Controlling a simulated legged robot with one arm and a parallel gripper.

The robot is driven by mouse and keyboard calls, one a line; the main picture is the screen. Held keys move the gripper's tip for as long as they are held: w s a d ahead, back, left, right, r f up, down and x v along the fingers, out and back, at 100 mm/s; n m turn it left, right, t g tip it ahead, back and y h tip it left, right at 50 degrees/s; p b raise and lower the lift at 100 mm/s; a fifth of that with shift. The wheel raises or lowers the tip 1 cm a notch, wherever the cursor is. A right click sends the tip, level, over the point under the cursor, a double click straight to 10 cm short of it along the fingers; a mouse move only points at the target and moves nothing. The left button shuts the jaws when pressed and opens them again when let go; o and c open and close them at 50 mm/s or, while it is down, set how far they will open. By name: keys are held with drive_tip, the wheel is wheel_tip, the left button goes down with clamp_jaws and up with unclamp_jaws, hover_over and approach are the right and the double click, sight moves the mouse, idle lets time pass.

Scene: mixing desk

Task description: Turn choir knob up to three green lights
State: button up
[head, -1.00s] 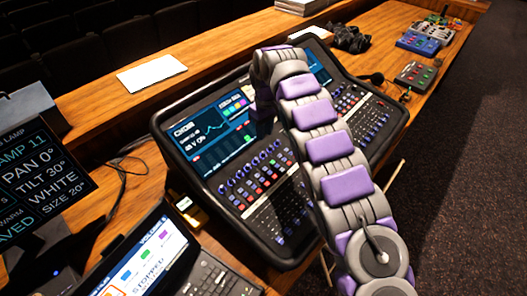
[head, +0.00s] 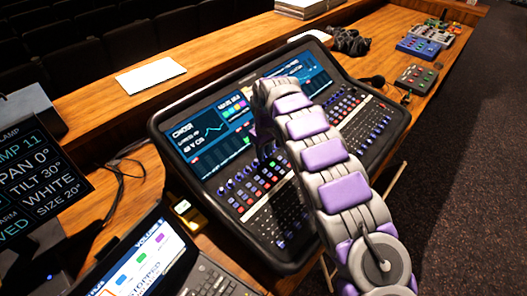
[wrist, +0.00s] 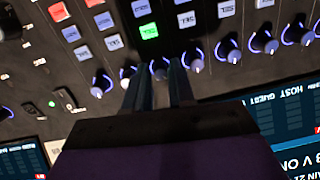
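The mixing desk (head: 290,262) has a left screen (head: 212,133) with a heading that seems to read CHOIR. A row of knobs with blue-lit rims (wrist: 232,50) runs below that screen; it also shows in the head view (head: 228,187). My gripper (wrist: 157,72) is at this row, its two narrow fingers a little apart. One knob (wrist: 160,68) shows between the fingertips; I cannot tell whether they touch it. I cannot read which knob is the choir one. In the head view my arm hides the fingertips and nearby knobs.
Colored buttons, including a lit green one (wrist: 149,31), lie close to the fingertips. A laptop (head: 140,262) stands at the lower left, and a lamp display (head: 42,165) at the far left. A paper sheet (head: 150,75) lies on the ledge behind the desk.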

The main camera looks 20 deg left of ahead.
clamp_jaws()
drive_tip(key=shift+r+p, duration=0.1)
drive_tip(key=shift+p, duration=0.35)
drive_tip(key=shift+m+p, duration=1.05)
drive_tip(key=shift+m, duration=0.05)
drive_tip(key=m+p, duration=0.2)
drive_tip(key=shift+m, duration=0.3)
drive_tip(key=shift+m+y+p, duration=0.3)
drive_tip(key=shift+m+p, duration=0.2)
drive_tip(key=shift+m, duration=0.1)
drive_tip(key=shift+f, duration=0.2)
